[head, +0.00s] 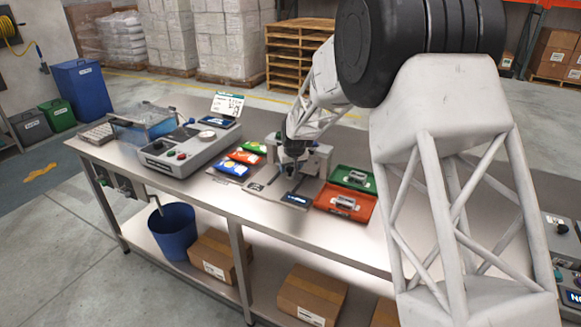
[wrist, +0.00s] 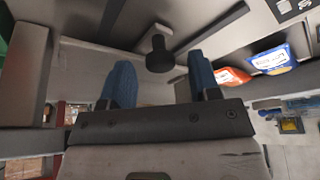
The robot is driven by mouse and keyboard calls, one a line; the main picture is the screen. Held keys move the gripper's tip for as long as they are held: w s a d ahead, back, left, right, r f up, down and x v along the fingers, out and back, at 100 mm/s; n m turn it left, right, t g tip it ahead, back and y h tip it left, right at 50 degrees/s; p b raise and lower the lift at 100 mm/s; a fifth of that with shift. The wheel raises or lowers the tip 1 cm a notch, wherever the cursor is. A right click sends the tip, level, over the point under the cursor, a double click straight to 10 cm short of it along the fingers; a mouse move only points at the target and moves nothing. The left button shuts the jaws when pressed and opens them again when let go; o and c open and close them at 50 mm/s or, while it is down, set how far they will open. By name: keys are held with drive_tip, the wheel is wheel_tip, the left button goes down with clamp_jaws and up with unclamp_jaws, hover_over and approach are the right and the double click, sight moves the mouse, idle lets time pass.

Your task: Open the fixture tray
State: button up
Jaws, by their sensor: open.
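A light grey fixture (head: 318,158) stands on the steel bench, partly hidden behind my arm's end. A flat plate with a blue label (head: 296,198) lies at its front; I cannot tell whether this is the fixture tray or whether it is open. My gripper (head: 292,168) is low over the fixture, pointing down. In the wrist view its two blue fingers are spread apart with nothing between their pads (wrist: 161,85). A black round knob (wrist: 160,54) on a grey surface shows just beyond the fingertips, roughly centred. I cannot tell whether they touch it.
Green (head: 352,177) and red (head: 345,203) trays holding small parts sit to the right of the fixture. Coloured packets (head: 232,167) lie to its left, also visible in the wrist view (wrist: 270,60). A grey weighing machine (head: 178,150) stands farther left.

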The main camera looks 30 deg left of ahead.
drive_tip(key=shift+f, duration=0.1)
drive_tip(key=shift+c, duration=0.4)
clamp_jaws()
drive_tip(key=shift+s, duration=5.3)
drive_tip(key=shift+a, duration=0.1)
drive_tip(key=shift+o, duration=0.4)
unclamp_jaws()
drive_tip(key=v, duration=0.7)
drive_tip(key=shift+r, duration=0.35)
drive_tip(key=shift+s, duration=0.1)
